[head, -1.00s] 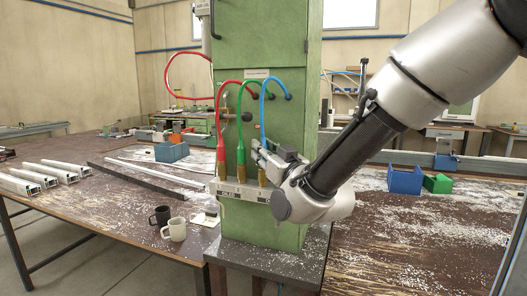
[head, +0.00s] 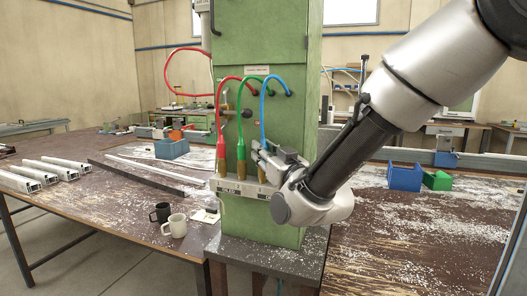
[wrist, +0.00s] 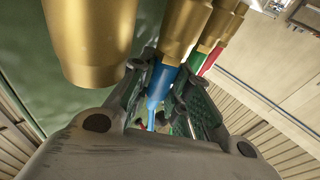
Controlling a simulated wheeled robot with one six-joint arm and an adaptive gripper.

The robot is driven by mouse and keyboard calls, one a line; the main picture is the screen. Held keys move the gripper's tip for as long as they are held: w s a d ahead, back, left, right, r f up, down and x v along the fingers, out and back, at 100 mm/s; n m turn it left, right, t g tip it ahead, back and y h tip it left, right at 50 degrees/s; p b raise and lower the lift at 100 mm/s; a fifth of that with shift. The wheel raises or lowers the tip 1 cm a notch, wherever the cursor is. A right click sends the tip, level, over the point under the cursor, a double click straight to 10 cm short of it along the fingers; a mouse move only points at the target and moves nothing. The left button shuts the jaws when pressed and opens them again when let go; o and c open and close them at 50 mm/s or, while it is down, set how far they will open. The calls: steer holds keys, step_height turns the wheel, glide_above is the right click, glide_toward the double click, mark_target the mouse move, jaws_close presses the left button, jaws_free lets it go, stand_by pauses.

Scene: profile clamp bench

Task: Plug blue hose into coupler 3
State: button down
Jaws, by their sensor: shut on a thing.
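The blue hose (head: 263,108) arches from the green column down to my gripper (head: 262,153). In the wrist view my gripper (wrist: 162,90) is shut around its blue end (wrist: 160,82). That end meets the mouth of a brass coupler (wrist: 185,30); I cannot tell how deep it sits. The brass of this coupler (head: 262,176) also shows below my gripper in the head view. The green hose (head: 241,115) and red hose (head: 219,115) run into the couplers to its left. Another brass coupler (wrist: 90,40), with no hose visible in it, is close at left in the wrist view.
A pale coupler strip (head: 240,188) crosses the green column (head: 270,225). A black mug (head: 160,213) and a white mug (head: 175,226) stand on the left table.

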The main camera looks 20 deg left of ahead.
steer(key=c, duration=1.3)
jaws_free()
steer(key=shift+o, duration=0.2)
steer(key=v, duration=0.9)
